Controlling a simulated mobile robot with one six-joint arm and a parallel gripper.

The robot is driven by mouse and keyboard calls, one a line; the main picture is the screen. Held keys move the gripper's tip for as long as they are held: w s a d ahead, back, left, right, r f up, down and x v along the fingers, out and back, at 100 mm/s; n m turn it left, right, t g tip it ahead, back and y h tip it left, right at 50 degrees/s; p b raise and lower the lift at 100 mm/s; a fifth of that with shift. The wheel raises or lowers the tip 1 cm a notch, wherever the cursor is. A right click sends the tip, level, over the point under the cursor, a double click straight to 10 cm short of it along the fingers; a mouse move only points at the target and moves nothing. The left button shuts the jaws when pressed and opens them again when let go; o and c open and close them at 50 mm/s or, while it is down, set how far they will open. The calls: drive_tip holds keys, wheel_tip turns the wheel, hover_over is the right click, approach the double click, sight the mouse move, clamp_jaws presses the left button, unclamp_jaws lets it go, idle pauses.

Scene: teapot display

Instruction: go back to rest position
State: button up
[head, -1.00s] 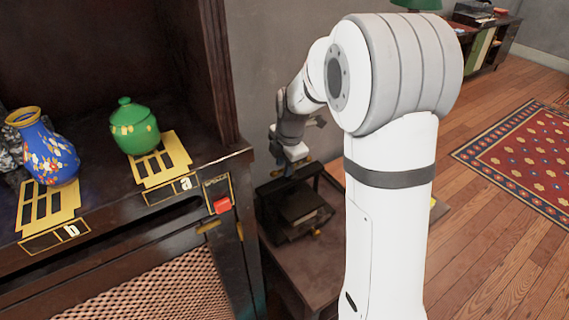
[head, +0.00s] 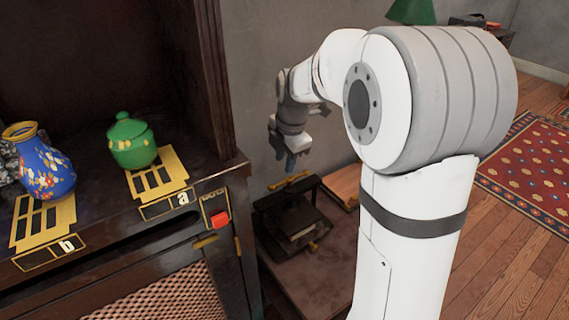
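My gripper (head: 288,160) hangs fingers-down in the middle of the head view, above a dark press-like device (head: 292,225) with brass-coloured parts. It appears apart from the device. The fingertips are small and bluish, and I cannot tell whether they are open or shut. I see nothing clearly held. My white and grey arm fills the right half of the view and hides part of the floor and low table.
A green lidded pot (head: 132,146) stands at label "a" and a blue floral vase (head: 45,172) at label "b" on the dark cabinet (head: 150,240). A red button (head: 219,219) is at its corner. The device stands on a low brown table (head: 320,275). A patterned rug (head: 530,170) lies at right.

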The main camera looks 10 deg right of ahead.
drive_tip(key=s+d+m, duration=0.2)
drive_tip(key=s+m, duration=2)
drive_tip(key=s, duration=0.2)
drive_tip(key=shift+s+d+t+h, duration=0.25)
drive_tip(key=shift+s+t+h, duration=0.05)
drive_tip(key=shift+s+h, duration=0.1)
drive_tip(key=shift+o, duration=0.5)
drive_tip(key=shift+w, duration=0.1)
